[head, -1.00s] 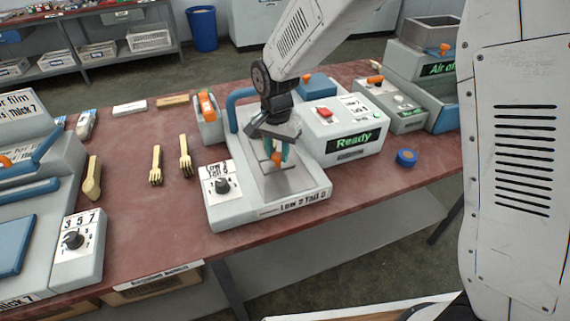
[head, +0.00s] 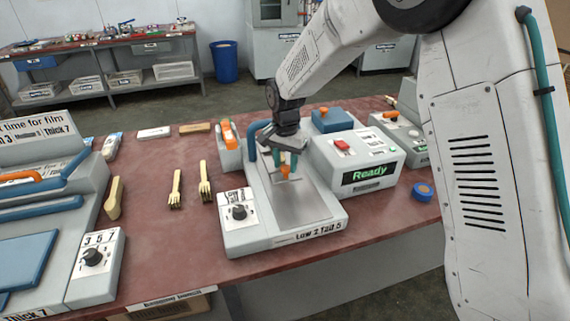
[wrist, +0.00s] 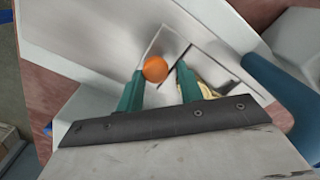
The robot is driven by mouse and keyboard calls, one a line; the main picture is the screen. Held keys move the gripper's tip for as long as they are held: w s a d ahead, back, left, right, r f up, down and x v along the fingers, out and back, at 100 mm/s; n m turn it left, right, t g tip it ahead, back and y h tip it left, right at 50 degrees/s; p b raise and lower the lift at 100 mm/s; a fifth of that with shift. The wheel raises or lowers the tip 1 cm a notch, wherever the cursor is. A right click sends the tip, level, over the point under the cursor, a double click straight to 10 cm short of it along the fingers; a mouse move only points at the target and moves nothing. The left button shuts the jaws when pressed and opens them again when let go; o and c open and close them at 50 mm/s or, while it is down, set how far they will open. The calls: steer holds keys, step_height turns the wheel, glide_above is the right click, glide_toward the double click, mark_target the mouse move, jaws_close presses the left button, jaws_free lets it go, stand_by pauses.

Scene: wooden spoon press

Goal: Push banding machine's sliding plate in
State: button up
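The banding machine (head: 262,238) stands at the table's front edge, with a "Ready" display box (head: 368,174) at its right. Its flat metal sliding plate (head: 303,208) lies in the bed and carries an upright orange knob (head: 289,175). My gripper (head: 285,160) is over the bed, its two teal fingers pointing down around the knob. In the wrist view the orange knob (wrist: 155,69) sits between the spread fingers, close to or touching the left one, with a gap to the right one. A pale yellow item (wrist: 207,90) shows partly behind the right finger.
A dial panel (head: 238,211) and a blue curved handle (head: 251,141) flank the bed. Wooden forks (head: 205,182) lie to the left, and a blue tape roll (head: 422,191) lies to the right. Another machine (head: 95,265) stands at far left.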

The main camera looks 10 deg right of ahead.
steer(key=shift+o, duration=0.9)
step_height(320, 180, up, 8)
steer(key=shift+f, duration=0.1)
steer(key=shift+s+d+f+n, duration=0.1)
steer(key=shift+s+n, duration=0.05)
steer(key=shift+n, duration=0.35)
steer(key=s+d+r+n, duration=0.2)
steer(key=s+d, duration=0.4)
steer(key=s, duration=0.6)
steer(key=s+d+r+n+t, duration=0.1)
steer(key=s+d+r, duration=0.4)
steer(key=s, duration=0.8)
steer(key=s+d+r+n, duration=0.2)
steer(key=s+d+r, duration=0.2)
steer(key=s+d, duration=0.4)
steer(key=s, duration=0.4)
steer(key=shift+s+n, duration=0.35)
steer(key=shift+n, duration=0.05)
